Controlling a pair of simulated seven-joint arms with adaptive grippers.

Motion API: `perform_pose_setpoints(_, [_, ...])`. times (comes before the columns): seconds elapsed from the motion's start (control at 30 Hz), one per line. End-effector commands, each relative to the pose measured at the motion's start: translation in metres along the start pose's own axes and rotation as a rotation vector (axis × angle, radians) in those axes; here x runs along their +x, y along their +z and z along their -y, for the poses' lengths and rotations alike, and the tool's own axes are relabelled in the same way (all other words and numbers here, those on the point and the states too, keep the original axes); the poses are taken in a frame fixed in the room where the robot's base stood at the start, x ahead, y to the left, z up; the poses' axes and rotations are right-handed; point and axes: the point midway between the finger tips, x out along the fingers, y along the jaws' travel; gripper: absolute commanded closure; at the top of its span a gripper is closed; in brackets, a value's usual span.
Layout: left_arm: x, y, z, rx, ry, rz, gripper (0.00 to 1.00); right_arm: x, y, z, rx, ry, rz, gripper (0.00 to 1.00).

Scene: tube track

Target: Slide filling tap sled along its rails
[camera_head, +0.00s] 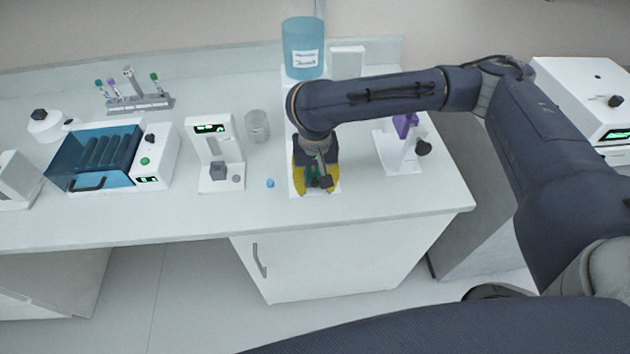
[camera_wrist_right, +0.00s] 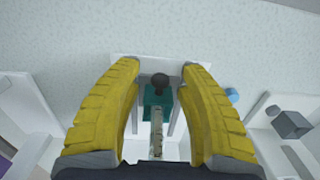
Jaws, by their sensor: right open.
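A teal block with a dark round knob, which looks like the tap sled (camera_wrist_right: 158,98), sits on a white base (camera_wrist_right: 160,60). A narrow metallic strip (camera_wrist_right: 156,135) runs from it toward my wrist. In the head view my right gripper (camera_head: 314,190), with yellow fingers, points down over this white station at the bench's front. In the wrist view the right gripper (camera_wrist_right: 160,70) is open, one finger on each side of the sled, with gaps visible. The rails are mostly hidden by the fingers. My left gripper is not in view.
A blue reservoir (camera_head: 304,48) stands behind the station. A small blue cap (camera_head: 270,183), a glass beaker (camera_head: 257,126) and a white device with a display (camera_head: 213,150) are to the left. A white stand with a purple part (camera_head: 400,150) is close on the right.

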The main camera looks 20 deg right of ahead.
Motion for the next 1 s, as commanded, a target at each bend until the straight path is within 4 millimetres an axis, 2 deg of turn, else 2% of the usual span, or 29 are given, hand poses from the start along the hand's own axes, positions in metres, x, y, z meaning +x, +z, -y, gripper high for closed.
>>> perform_pose_setpoints(0.27, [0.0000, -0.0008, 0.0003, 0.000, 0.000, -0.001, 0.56, 0.0001, -0.0001, 0.0002, 0.000, 0.000, 0.000, 0.60])
perform_pose_setpoints(0.6, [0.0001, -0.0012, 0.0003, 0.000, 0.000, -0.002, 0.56, 0.0000, -0.0001, 0.0000, 0.000, 0.000, 0.000, 1.00])
perform_pose_setpoints(1.0, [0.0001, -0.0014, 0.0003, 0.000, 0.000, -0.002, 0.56, -0.0001, -0.0002, -0.0001, 0.000, 0.000, 0.000, 1.00])
